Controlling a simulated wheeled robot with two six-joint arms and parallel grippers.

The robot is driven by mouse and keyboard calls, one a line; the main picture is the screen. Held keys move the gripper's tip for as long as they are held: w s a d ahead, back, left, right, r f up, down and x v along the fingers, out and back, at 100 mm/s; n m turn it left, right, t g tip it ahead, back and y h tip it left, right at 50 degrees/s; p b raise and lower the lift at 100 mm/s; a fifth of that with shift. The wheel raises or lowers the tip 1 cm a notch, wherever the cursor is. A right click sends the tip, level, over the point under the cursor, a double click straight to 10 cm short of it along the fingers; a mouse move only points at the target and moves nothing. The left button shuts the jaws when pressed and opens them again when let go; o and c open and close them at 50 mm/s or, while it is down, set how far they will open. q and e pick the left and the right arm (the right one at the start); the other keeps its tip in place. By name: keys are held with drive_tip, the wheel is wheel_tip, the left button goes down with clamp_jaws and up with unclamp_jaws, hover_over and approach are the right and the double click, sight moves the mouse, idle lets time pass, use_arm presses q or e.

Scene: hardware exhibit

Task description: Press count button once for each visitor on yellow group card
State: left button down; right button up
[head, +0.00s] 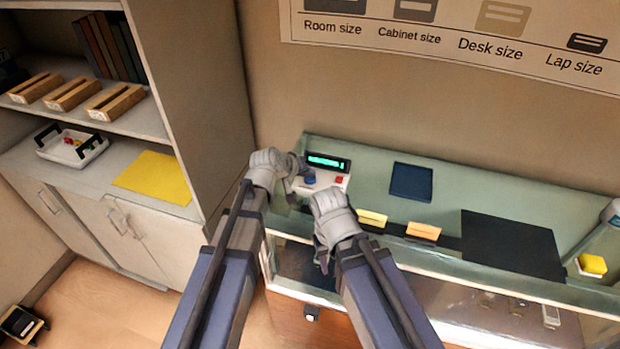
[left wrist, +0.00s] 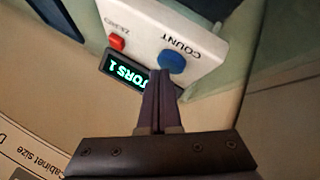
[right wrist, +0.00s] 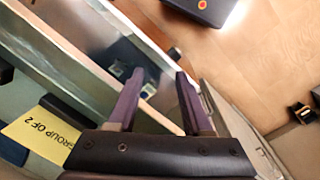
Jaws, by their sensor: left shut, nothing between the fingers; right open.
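The white counter box (left wrist: 200,30) has a blue COUNT button (left wrist: 172,62), a red ZERO button (left wrist: 117,43) and a lit display (left wrist: 126,71) whose visible part ends in "TORS 1". In the head view the blue button (head: 309,179) sits on the glass counter. My left gripper (head: 302,168) is shut and empty, its tips at the blue button; I cannot tell if they touch. A yellow card (right wrist: 42,133) reads "GROUP OF 2" in the right wrist view; it also shows in the head view (head: 372,218). My right gripper (right wrist: 158,88) is open and empty, beyond the counter's front edge.
An orange card (head: 423,232) stands right of the yellow one. A dark blue pad (head: 411,182) and a black mat (head: 512,245) lie on the counter. A yellow block (head: 592,265) is at the far right. Shelves (head: 120,120) stand at left.

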sight(308, 180)
use_arm(q)
drive_tip(key=shift+f+b, duration=0.35)
drive_tip(key=shift+r, duration=0.1)
idle(0.5)
drive_tip(key=shift+r+p, duration=0.8)
drive_tip(key=shift+p, duration=0.1)
wheel_tip(308, 180, up, 5)
drive_tip(key=p, duration=0.5)
idle(0.5)
